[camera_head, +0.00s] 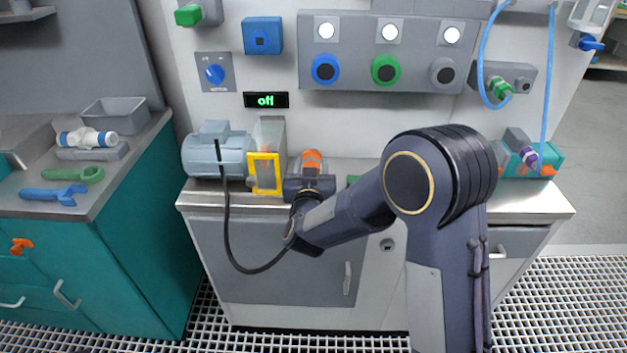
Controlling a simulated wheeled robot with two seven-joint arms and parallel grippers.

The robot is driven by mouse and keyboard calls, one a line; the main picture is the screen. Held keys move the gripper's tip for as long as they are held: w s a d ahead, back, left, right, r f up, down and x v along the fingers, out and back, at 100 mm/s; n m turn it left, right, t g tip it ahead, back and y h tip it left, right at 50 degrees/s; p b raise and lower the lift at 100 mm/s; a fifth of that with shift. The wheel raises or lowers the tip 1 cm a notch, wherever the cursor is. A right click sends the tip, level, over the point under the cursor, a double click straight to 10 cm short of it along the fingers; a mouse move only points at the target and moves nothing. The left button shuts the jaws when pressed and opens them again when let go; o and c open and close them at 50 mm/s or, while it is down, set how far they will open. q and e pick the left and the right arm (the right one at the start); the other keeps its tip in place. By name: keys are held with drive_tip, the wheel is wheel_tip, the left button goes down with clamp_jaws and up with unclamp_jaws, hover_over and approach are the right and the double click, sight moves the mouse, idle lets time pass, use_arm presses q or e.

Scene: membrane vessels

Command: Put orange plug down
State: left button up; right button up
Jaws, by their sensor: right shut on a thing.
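The orange plug (312,160) shows just beyond my right gripper (310,180), over the worktop of the grey cabinet in the middle. My right arm reaches in from the lower right, and its gripper is shut on the plug. The gripper and wrist hide the lower part of the plug, so I cannot tell whether it touches the worktop. My left gripper is not in view.
A yellow frame (265,173) and a blue-grey motor (217,152) stand close left of my right gripper. A black cable (229,235) hangs in front of the cabinet. A teal block (541,160) stands at the worktop's right end. Wrenches (54,194) lie on the left bench.

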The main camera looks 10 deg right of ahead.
drive_tip(key=shift+w+d+f, duration=0.2)
drive_tip(key=shift+w+f, duration=0.1)
drive_tip(key=shift+f, duration=0.1)
drive_tip(key=shift+w+d+f+b, duration=0.1)
drive_tip(key=shift+f+b, duration=0.05)
drive_tip(key=shift+f, duration=0.75)
drive_tip(key=shift+w+f+b, duration=0.1)
drive_tip(key=shift+f+b, duration=0.05)
drive_tip(key=shift+f, duration=0.75)
drive_tip(key=shift+f, duration=0.1)
drive_tip(key=shift+f+b, duration=0.35)
drive_tip(key=shift+b, duration=0.2)
drive_tip(key=o, duration=1.3)
